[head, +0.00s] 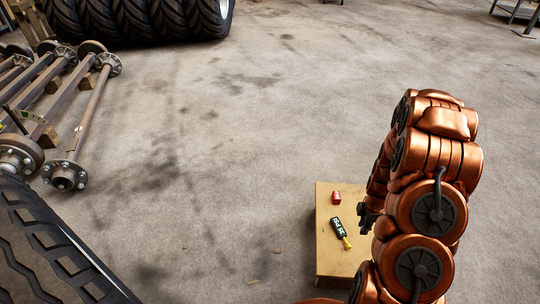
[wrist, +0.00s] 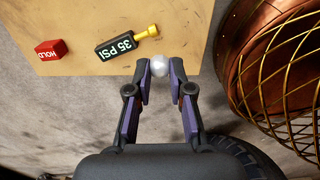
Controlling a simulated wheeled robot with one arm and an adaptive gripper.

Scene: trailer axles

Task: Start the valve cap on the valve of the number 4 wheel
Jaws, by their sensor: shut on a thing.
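My gripper (wrist: 160,66) is shut on a small pale, round thing, the likely valve cap (wrist: 160,65), held between the fingertips. In the wrist view it is over the edge of a tan board-like top (wrist: 85,65). In the head view my gripper (head: 368,216) is a small dark shape at the right edge of that tan top (head: 330,262), partly hidden by my copper arm. I cannot make out a wheel marked number 4 or its valve in either view. A large black tyre (head: 45,250) fills the lower left of the head view, with no number readable.
On the tan top lie a red block (wrist: 48,50) reading HOLD and a black and yellow gauge-like tool (wrist: 120,44) reading 35 PSI. Axles (head: 85,115) with hubs lie at the left. Several large tyres (head: 135,18) stand at the back. The middle floor is clear.

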